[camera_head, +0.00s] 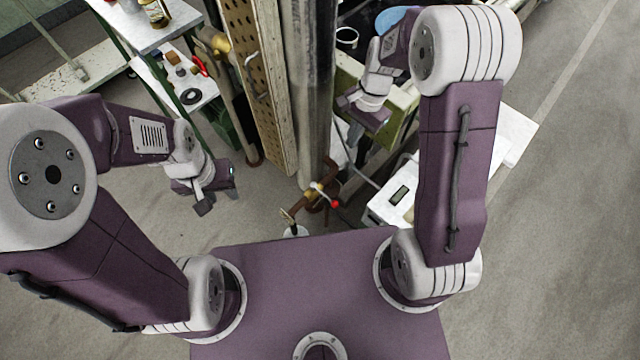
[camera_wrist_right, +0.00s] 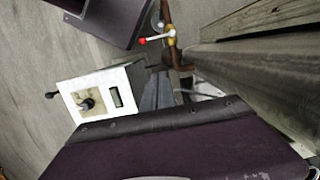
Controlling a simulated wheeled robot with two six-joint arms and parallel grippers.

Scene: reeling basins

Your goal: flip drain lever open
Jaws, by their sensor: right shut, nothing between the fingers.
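The drain lever (camera_head: 335,203) has a red tip and sits on a small brass valve (camera_head: 316,191) on a brown pipe, low beside a tall grey post. In the right wrist view the lever (camera_wrist_right: 149,40) shows a white arm sticking out sideways to the left from the brass valve (camera_wrist_right: 171,34). My right gripper (camera_head: 358,108) is above and to the right of the lever, apart from it, shut and empty. Its dark fingers (camera_wrist_right: 157,86) show in the wrist view below the lever. My left gripper (camera_head: 217,203) hangs left of the valve, open and empty.
A white box with a small display (camera_head: 398,195) stands right of the valve. A cluttered white bench (camera_head: 190,90) is at the back left. Floor is clear around my left gripper.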

